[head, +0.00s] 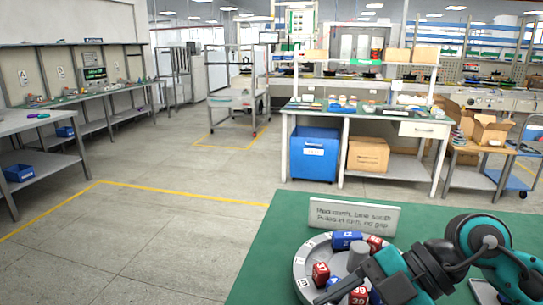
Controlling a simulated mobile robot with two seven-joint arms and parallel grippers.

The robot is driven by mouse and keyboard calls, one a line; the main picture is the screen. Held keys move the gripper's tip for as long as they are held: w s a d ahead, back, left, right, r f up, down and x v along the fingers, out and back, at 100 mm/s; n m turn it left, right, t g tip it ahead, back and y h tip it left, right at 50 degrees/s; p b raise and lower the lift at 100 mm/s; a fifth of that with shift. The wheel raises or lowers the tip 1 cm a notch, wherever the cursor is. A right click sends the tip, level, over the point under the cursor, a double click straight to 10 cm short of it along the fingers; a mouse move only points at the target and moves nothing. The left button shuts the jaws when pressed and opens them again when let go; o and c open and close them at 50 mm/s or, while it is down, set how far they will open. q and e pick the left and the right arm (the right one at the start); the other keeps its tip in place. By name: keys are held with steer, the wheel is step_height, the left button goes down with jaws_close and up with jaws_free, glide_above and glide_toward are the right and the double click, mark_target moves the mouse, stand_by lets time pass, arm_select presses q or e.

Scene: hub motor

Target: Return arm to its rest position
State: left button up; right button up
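My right arm, teal and black, comes in from the right over the green table (290,235). Its gripper (326,291) reaches over a round grey holder (299,265) with numbered slots at its rim. The finger gap is hard to make out. Red blocks (320,273) and blue blocks (345,239) with white numbers sit in the holder around a grey central post (358,253). The arm hides part of the holder's right side, and the frame cuts off its bottom. No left arm or gripper shows.
A white sign (353,215) with small lettering stands on the table behind the holder. The green top left of the holder is clear. Beyond it are open floor, a workbench with a blue bin (314,155) and a cardboard box (368,155), and a wheeled rack (235,100).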

steer(key=a+r+t+y, duration=0.2)
steer(key=a+r+y, duration=0.4)
steer(key=r+y, duration=0.3)
steer(key=w+d+r+m+t, duration=0.4)
steer(key=m+t, duration=0.5)
steer(key=t, duration=0.4)
steer(key=w+d+f+m+t+h, duration=0.45)
steer(key=d+f+m+h, duration=0.55)
steer(key=m+h, duration=0.6)
steer(key=s+d+f+g+h, duration=0.2)
steer(key=s+f+g, duration=0.1)
steer(key=f, duration=0.3)
steer(key=s+d+f+g+h, duration=0.2)
steer(key=s+d+f+g, duration=0.15)
steer(key=f, duration=0.35)
steer(key=s+a+f+n+g+y, duration=0.1)
steer(key=s+f+g, duration=0.35)
steer(key=s, duration=0.25)
steer(key=s+a+f+g, duration=0.2)
steer(key=s+f+g, duration=0.25)
steer(key=s, duration=0.35)
steer(key=w+a+f+t+y, duration=0.1)
steer(key=w+a+f+t, duration=0.1)
steer(key=w+f+t, duration=0.5)
step_height(320, 180, down, 2)
steer(key=shift+w+a+f+n+t+y, duration=0.25)
steer(key=shift+w+a+n+t+y, duration=0.05)
steer(key=shift+w+n, duration=0.15)
